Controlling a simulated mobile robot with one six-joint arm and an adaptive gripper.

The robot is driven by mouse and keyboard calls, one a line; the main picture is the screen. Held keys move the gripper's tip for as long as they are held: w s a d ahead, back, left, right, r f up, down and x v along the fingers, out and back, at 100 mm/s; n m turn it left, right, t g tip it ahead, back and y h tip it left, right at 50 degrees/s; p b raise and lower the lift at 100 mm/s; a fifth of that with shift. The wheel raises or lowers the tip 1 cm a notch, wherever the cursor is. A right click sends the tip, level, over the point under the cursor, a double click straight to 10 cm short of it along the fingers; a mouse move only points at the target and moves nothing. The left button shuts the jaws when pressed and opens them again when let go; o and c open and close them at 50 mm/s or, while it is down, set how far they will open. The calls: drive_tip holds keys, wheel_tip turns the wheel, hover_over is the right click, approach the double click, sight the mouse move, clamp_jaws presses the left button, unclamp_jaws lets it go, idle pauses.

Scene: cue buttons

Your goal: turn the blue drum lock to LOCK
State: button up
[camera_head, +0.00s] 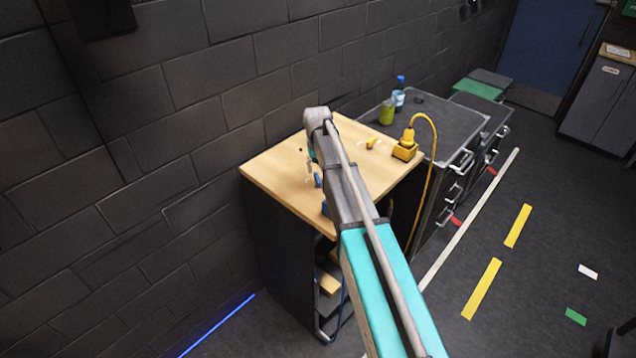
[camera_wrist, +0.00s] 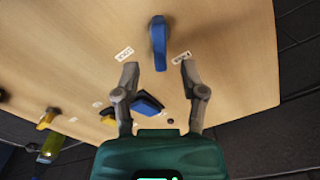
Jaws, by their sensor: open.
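A blue upright handle, which looks like the drum lock (camera_wrist: 158,45), stands on the wooden tabletop (camera_wrist: 225,35) in the wrist view. White labels (camera_wrist: 123,54) lie on both sides of it; their lettering is too small to read surely. My gripper (camera_wrist: 160,68) is open, with one fingertip on each side of the handle's near end. I cannot tell whether either finger touches it. A second blue piece on a dark base (camera_wrist: 147,103) shows between the fingers, closer to the palm. In the head view my arm hides much of the tabletop and the gripper.
A yellow plug block (camera_head: 404,150) with a looping yellow cable stands at the table's right edge. A smaller yellow piece (camera_head: 371,143) lies beside it. A dark cabinet (camera_head: 440,125) carrying bottles (camera_head: 387,112) adjoins on the right. A dark block wall (camera_head: 200,80) runs behind.

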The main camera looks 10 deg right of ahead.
sight(317, 176)
drive_tip(key=shift+f+b, duration=2)
drive_tip(key=shift+f, duration=0.35)
clamp_jaws()
